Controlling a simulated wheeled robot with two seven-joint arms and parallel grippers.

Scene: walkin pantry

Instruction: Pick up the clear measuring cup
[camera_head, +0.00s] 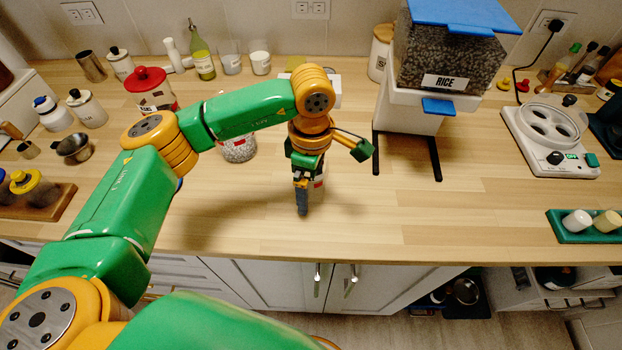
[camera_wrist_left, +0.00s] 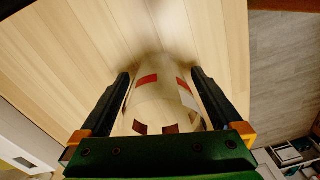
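The clear measuring cup (camera_wrist_left: 160,100) with red marks shows between the two fingers of my left gripper (camera_wrist_left: 160,88) in the left wrist view. The fingers stand apart, one on each side of the cup, and I cannot make out firm contact. In the head view my left gripper (camera_head: 302,204) points down near the front of the wooden counter. Only a sliver of the cup (camera_head: 319,181) shows behind it there; the rest is hidden. My right gripper is not in view.
A rice dispenser (camera_head: 450,60) on a black-legged stand is to the right. A jar (camera_head: 238,148) stands behind my left forearm, and a red-lidded canister (camera_head: 150,88) is farther left. A white appliance (camera_head: 550,135) and a green tray (camera_head: 572,234) are at right. The front counter is mostly clear.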

